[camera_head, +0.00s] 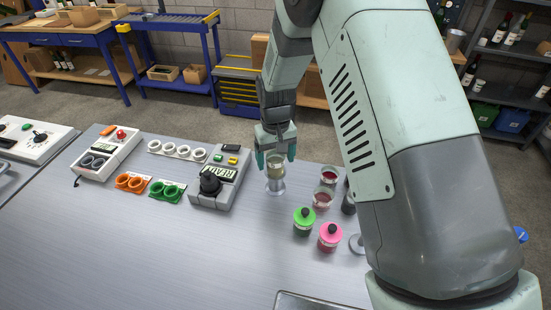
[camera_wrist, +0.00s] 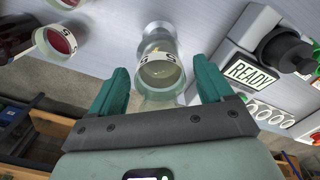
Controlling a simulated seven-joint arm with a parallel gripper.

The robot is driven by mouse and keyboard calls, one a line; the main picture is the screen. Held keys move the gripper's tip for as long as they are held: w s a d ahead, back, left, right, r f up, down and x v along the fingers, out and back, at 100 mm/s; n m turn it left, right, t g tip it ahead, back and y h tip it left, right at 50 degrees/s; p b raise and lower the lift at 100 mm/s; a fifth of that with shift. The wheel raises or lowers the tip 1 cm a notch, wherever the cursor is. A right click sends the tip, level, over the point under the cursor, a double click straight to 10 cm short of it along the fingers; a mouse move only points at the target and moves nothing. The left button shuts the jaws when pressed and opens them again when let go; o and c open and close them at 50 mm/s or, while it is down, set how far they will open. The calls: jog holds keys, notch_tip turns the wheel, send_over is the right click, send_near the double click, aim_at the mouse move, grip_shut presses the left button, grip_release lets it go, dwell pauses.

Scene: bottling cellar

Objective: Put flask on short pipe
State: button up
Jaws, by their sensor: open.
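A clear flask (camera_head: 275,170) with pale yellowish contents and a white lettered band stands upright on a silvery short pipe (camera_head: 276,187) on the bench. In the wrist view the flask (camera_wrist: 160,73) is seen from above, with the short pipe (camera_wrist: 156,38) partly showing past it. My gripper (camera_head: 275,154) is open and points down at the flask. In the wrist view its two green fingers lie on either side of the flask, with gaps visible on both sides. The exact seating between flask and pipe is partly hidden.
Two flasks with red contents (camera_head: 323,197) (camera_head: 328,174) stand to the right. A green-lidded jar (camera_head: 304,222) and a pink-lidded jar (camera_head: 330,238) are nearer. A box with a READY sign (camera_head: 218,183) stands to the left. The bench's front left (camera_head: 150,250) is clear.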

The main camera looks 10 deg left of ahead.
notch_tip(320, 180, up, 11)
jog(key=shift+f, duration=0.15)
jog(key=s+d+r+m+t, duration=0.15)
jog(key=s+d+r, duration=0.25)
jog(key=d+r, duration=0.5)
jog(key=s+d+r+m+t, duration=0.1)
jog(key=s+d+r+m, duration=0.1)
jog(key=s+d+r, duration=0.6)
jog(key=s+d+r+m+t, duration=0.1)
jog(key=s+d+r, duration=0.1)
jog(key=s, duration=0.4)
jog(key=s+d+r+m+t, duration=0.2)
jog(key=s+d+r, duration=0.1)
jog(key=s+d, duration=0.2)
jog(key=shift+s+d+r, duration=0.3)
jog(key=shift+s, duration=0.6)
